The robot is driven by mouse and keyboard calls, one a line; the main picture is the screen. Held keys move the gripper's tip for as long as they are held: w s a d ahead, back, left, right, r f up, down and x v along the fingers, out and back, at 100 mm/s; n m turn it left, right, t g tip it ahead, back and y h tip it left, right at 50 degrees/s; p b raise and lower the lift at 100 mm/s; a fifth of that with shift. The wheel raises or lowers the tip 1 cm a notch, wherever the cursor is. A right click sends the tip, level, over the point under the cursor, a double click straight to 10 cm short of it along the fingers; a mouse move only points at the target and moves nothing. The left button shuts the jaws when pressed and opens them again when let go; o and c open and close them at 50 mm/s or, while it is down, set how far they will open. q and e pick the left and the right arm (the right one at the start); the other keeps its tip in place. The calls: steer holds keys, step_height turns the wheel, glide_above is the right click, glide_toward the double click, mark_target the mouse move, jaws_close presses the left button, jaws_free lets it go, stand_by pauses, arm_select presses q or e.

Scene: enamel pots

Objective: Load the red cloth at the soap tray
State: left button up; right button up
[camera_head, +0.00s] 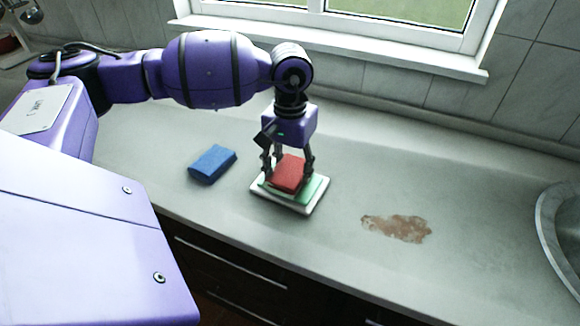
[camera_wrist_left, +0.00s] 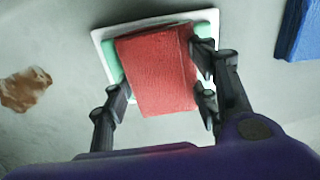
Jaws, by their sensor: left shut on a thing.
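The red cloth (camera_head: 289,173) is a folded block between the fingers of my left gripper (camera_head: 287,171), which is shut on it. In the left wrist view the red cloth (camera_wrist_left: 160,72) sits between the fingers of the left gripper (camera_wrist_left: 165,98) and covers most of the tray. The soap tray (camera_head: 299,208) is white with a green inside (camera_head: 312,187), and the cloth is over it. Whether the cloth touches the green surface I cannot tell. The tray's white rim (camera_wrist_left: 150,22) shows in the wrist view. My right gripper is not in view.
A blue sponge-like block (camera_head: 212,163) lies left of the tray. A brown stain (camera_head: 398,228) marks the counter (camera_head: 350,190) to the right. A metal sink (camera_head: 560,225) is at the far right. The counter between tray and stain is clear.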

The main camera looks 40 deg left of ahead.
mark_target(290, 170)
arm_select(q)
steer(key=shift+r+p, duration=1.35)
steer(key=shift+r, duration=2.15)
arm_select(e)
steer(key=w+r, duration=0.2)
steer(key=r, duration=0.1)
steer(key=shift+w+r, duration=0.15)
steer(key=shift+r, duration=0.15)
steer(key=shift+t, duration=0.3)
